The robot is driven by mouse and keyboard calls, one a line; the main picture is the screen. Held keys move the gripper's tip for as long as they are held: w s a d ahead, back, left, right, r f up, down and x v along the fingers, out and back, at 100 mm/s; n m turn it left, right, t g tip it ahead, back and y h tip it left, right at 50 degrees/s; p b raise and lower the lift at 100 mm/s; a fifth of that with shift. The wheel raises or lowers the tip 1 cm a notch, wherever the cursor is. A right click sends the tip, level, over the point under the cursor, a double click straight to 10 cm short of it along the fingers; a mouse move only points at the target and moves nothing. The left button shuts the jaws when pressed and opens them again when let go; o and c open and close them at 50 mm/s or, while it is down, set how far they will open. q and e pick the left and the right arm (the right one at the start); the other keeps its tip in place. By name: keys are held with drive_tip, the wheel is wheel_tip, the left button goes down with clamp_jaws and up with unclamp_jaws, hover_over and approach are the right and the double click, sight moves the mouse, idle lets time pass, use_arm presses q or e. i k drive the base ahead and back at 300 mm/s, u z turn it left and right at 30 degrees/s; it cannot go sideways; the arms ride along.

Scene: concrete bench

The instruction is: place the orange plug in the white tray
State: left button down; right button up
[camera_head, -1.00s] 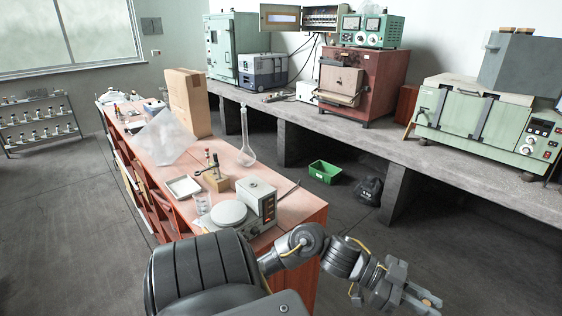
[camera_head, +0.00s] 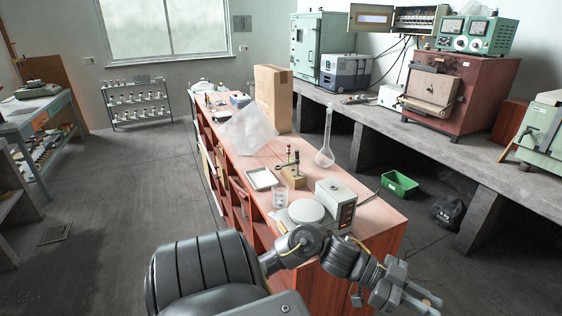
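The white tray (camera_head: 262,179) is a shallow square dish lying on the wooden-topped bench, with no orange item visible in it. I cannot make out the orange plug for certain. A small wooden block (camera_head: 292,178) beside the tray holds thin upright items, with a small red tip among them. My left gripper is not in view.
A hotplate (camera_head: 308,213), a beaker (camera_head: 280,199), a long-necked flask (camera_head: 326,145), a clear plastic sheet (camera_head: 248,130) and a tall cardboard box (camera_head: 272,98) crowd the bench. A green bin (camera_head: 400,184) and a black bag (camera_head: 449,211) lie on the floor. Left floor is open.

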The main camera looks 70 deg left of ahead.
sight(258, 184)
drive_tip(key=u, duration=1.4)
drive_tip(key=i, duration=1)
